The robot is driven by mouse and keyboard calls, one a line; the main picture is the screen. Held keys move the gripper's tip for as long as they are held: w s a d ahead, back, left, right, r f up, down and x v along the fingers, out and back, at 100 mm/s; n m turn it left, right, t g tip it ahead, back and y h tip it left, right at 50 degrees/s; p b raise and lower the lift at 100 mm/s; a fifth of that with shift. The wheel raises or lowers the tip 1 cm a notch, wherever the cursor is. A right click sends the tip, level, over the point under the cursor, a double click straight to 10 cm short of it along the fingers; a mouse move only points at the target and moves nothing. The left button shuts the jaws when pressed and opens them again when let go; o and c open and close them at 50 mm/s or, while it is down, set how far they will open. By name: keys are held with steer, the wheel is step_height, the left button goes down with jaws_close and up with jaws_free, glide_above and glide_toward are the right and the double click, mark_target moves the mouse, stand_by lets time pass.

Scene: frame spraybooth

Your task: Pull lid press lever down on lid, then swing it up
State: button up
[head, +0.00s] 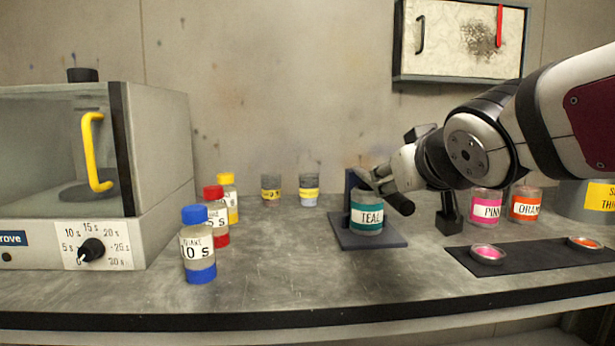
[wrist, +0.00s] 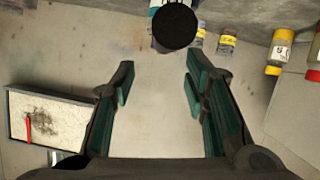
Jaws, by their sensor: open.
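The lid press (head: 390,241) has a dark blue base and a post behind the jar. The jar labelled TEAL (head: 367,217) stands upright on that base. The press lever's black round knob (head: 403,205) is at the front right, beside the top of the jar. In the wrist view the knob (wrist: 175,27) is at the top centre, apart from the fingers. My gripper (head: 400,165) is just above and behind the knob. Its two fingers are spread with nothing between them in the wrist view (wrist: 160,78). My gripper and the lever partly hide the jar's top, so its lid is unclear.
Jars labelled PINK (head: 486,207) and ORANGE (head: 525,205) stand right of the press, behind a dark mat (head: 540,257) with two lids. Shaker bottles (head: 198,250) and an oven-like booth (head: 158,150) are at left. The bench between is clear.

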steer(key=v, duration=1.1)
steer(key=shift+s, duration=0.1)
